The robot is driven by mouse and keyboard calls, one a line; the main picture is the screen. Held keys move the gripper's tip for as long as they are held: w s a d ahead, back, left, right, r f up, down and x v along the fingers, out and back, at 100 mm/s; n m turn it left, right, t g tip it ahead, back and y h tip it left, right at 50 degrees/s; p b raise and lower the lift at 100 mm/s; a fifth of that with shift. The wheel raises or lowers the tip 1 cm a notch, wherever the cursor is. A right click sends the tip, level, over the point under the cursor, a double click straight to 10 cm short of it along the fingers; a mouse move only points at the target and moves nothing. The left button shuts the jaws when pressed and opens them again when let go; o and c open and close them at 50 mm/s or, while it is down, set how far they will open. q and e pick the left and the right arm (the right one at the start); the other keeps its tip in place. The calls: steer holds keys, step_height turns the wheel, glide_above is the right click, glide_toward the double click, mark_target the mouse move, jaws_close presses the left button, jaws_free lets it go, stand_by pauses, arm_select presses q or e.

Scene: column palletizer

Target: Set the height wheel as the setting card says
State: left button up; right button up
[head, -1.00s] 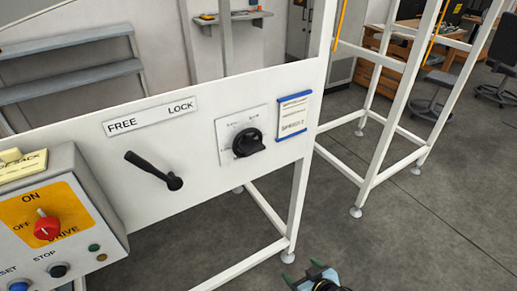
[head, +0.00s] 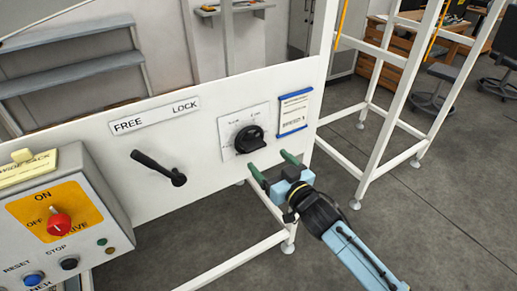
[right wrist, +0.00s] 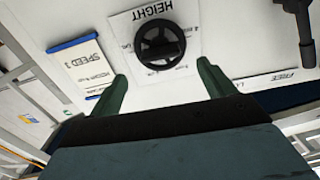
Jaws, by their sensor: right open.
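The height wheel (head: 249,139) is a black round knob on a white plate on the machine's white panel. In the right wrist view the wheel (right wrist: 162,45) sits beyond and between my fingertips, under the word HEIGHT. The setting card (head: 294,112), white with a blue edge, hangs right of the wheel; in the right wrist view the card (right wrist: 80,63) appears upside down, with a line like SPEED and small print I cannot read. My right gripper (head: 268,166) is open and empty, just below and right of the wheel, not touching it. My left gripper is not in view.
A black lever (head: 160,168) sits left of the wheel under a FREE/LOCK label (head: 155,115). A control box (head: 62,215) with a red knob and buttons stands at lower left. White frame legs (head: 303,185) stand at right.

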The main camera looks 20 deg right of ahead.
mark_target(258, 149)
steer(key=x, duration=0.6)
steer(key=shift+w, duration=0.25)
steer(key=c, duration=1)
steer(key=shift+n, duration=0.4)
steer(key=n, duration=0.4)
steer(key=shift+n+p, duration=0.3)
steer(key=shift+p, duration=0.1)
steer(key=n, duration=0.6)
steer(key=shift+n, duration=0.3)
